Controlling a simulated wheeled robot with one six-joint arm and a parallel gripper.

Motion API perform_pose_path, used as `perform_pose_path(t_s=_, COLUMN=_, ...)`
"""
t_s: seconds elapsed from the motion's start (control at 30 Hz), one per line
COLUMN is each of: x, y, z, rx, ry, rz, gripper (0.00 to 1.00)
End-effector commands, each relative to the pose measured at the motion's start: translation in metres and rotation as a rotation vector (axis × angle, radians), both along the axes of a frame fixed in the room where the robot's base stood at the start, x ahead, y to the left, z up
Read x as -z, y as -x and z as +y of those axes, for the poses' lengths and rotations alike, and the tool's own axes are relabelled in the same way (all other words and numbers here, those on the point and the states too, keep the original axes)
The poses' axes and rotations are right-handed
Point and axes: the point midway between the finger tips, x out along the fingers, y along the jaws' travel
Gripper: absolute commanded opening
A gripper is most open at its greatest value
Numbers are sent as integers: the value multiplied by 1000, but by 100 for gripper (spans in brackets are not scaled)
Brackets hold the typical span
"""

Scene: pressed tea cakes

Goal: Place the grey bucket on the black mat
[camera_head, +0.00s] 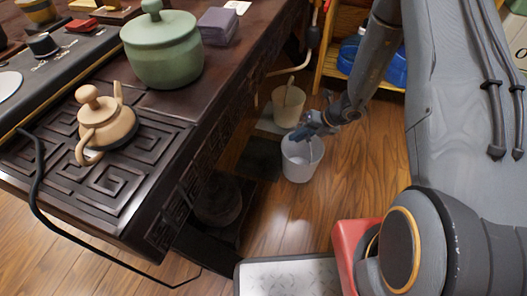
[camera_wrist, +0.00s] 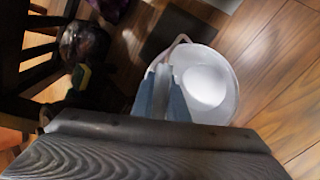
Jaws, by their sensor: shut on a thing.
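The grey bucket (camera_head: 301,163), pale and open-topped, is upright beside the dark table. My gripper (camera_head: 311,131) is at its rim from above, shut on the bucket's edge or handle; I cannot tell which. In the wrist view the bucket (camera_wrist: 210,82) looks empty, and the fingers of my gripper (camera_wrist: 163,85) reach its left edge, where a thin handle rises. The black mat (camera_head: 259,160) lies flat on the floor just left of the bucket; it also shows in the wrist view (camera_wrist: 170,34). I cannot tell whether the bucket touches the floor.
A beige bucket (camera_head: 287,105) stands on a grey mat behind the grey one. The carved table (camera_head: 140,185) overhangs on the left, bearing a teapot (camera_head: 105,120) and a green pot (camera_head: 163,50). A wooden shelf stands behind. Wood floor (camera_head: 345,180) is clear at right.

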Motion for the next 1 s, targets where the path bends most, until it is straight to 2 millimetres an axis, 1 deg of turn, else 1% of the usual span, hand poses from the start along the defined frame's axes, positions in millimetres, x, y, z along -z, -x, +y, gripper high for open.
perform_pose_path(t_s=0.03, x=2, y=-2, z=-5, rx=38, ry=0, rz=1, gripper=0)
perform_pose_path(t_s=0.13, x=5, y=-5, z=-10, rx=93, ry=0, rz=0, gripper=0)
perform_pose_path(t_s=0.27, x=6, y=-10, z=-7, rx=118, ry=1, rz=-2, gripper=0)
perform_pose_path(t_s=0.37, x=7, y=-19, z=8, rx=118, ry=0, rz=-3, gripper=0)
perform_pose_path(t_s=0.5, x=8, y=-36, z=38, rx=114, ry=0, rz=-3, gripper=0)
perform_pose_path(t_s=0.8, x=8, y=-74, z=99, rx=115, ry=0, rz=-4, gripper=0)
perform_pose_path(t_s=0.9, x=7, y=-84, z=115, rx=117, ry=0, rz=-4, gripper=0)
perform_pose_path(t_s=1.0, x=7, y=-90, z=125, rx=119, ry=-1, rz=-2, gripper=0)
